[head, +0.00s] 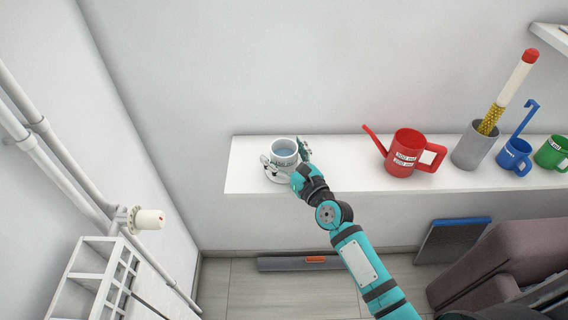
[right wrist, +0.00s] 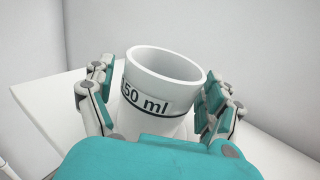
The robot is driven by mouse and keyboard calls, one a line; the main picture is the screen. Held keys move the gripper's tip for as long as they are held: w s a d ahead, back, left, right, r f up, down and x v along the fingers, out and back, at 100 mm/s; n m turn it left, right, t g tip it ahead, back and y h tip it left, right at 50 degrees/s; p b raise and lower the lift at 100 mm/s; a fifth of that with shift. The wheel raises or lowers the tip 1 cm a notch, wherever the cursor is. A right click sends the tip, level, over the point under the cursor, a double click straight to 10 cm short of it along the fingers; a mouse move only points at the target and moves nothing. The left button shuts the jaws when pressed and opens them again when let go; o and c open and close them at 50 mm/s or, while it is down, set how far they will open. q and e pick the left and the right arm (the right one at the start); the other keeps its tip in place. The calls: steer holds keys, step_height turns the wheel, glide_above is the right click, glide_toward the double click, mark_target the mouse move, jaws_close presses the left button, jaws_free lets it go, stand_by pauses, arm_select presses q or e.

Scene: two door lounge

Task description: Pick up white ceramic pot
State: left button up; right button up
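The white ceramic pot (head: 284,156) is a small white cylinder with dark lettering and a bluish inside, on the left end of the white shelf (head: 340,180). In the right wrist view the pot (right wrist: 160,75) looks tilted, with "50 ml" readable on a dark-lined band. My right gripper (head: 286,158) reaches it from the front right. Its fingers stand on both sides of the pot, close to the wall, with narrow gaps showing. The pot's lower part is hidden behind my teal palm in the right wrist view. My left gripper is not in view.
A red watering can (head: 404,155), a grey cylinder (head: 473,146) holding a red-capped tube, a blue mug (head: 514,156) and a green mug (head: 553,152) stand farther right on the shelf. White pipes and a valve knob (head: 149,219) are at left. The shelf between pot and can is clear.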

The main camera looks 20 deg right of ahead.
steer(key=c, duration=1.4)
steer(key=shift+c, duration=0.2)
steer(key=shift+r, duration=0.1)
